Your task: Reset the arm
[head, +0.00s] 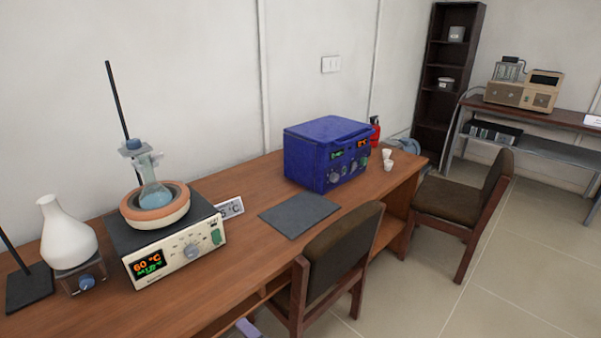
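Neither of my grippers shows in the head view, and no arm of mine can be made out for sure. A blue muffle furnace (327,153) stands on the wooden bench (262,180) with its front panel and lit displays facing right. Its door looks closed. A dark grey flat plate (299,214) lies on the bench in front of it. Two small white crucibles (387,160) stand on the bench to the right of the furnace.
A hotplate (170,250) holds a flask (154,193) in a round heating bowl at left. A white flask (67,240) stands beside it. Two chairs (338,262) (466,205) stand at the bench's front. A red extinguisher (375,131) is behind the furnace.

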